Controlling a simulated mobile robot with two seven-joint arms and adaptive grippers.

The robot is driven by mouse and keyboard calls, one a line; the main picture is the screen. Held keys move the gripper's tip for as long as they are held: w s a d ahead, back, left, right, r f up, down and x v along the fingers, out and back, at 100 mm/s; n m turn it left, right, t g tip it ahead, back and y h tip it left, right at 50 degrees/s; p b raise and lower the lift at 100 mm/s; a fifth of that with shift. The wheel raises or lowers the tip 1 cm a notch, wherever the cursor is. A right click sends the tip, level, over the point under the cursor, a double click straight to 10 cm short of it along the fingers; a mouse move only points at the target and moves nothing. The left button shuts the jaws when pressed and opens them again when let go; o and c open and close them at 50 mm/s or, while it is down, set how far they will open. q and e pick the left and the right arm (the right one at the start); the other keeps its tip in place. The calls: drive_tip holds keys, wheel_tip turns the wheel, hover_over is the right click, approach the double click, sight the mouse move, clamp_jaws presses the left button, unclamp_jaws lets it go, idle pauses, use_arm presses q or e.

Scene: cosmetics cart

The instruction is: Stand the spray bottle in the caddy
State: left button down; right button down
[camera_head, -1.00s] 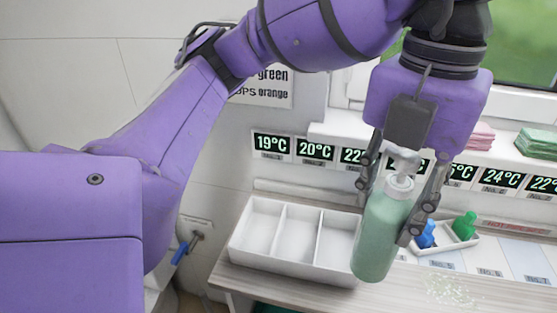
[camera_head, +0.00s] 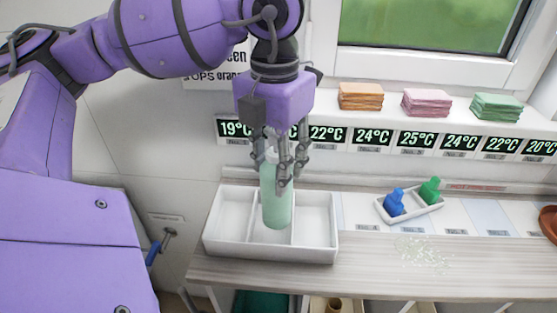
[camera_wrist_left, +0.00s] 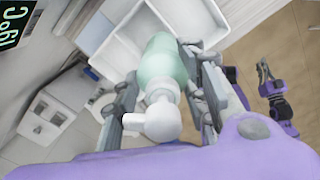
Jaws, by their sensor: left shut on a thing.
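The spray bottle (camera_head: 276,200) is pale green with a white pump head, which shows in the left wrist view (camera_wrist_left: 160,121). My left gripper (camera_head: 280,172) is shut on it near the top and holds it upright. The white caddy (camera_head: 270,253) has three compartments and stands on the left end of the counter. The bottle's lower end is over or inside the middle compartment; I cannot tell whether it touches the floor. The caddy also shows behind the bottle in the left wrist view (camera_wrist_left: 121,52). A part of my right arm, seemingly its gripper (camera_wrist_left: 268,80), shows small there.
A small tray (camera_head: 418,212) with a blue bottle (camera_head: 395,202) and a green bottle (camera_head: 430,190) stands to the right. Clear beads (camera_head: 425,252) lie on the counter (camera_head: 360,270). Folded cloths (camera_head: 427,103) sit on the ledge behind. A brown bowl (camera_head: 549,222) is at the right edge.

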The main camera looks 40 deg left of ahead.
sight(269, 130)
use_arm(q)
drive_tip(key=shift+w+a+f, duration=0.2)
drive_tip(key=shift+a+f, duration=0.45)
drive_tip(key=shift+f, duration=0.15)
drive_tip(key=shift+a+f, duration=0.1)
drive_tip(key=shift+f, duration=1.6)
drive_tip(key=c, duration=1)
unclamp_jaws()
drive_tip(key=shift+c, duration=0.2)
wheel_tip(269, 130, up, 12)
drive_tip(key=shift+r, duration=0.15)
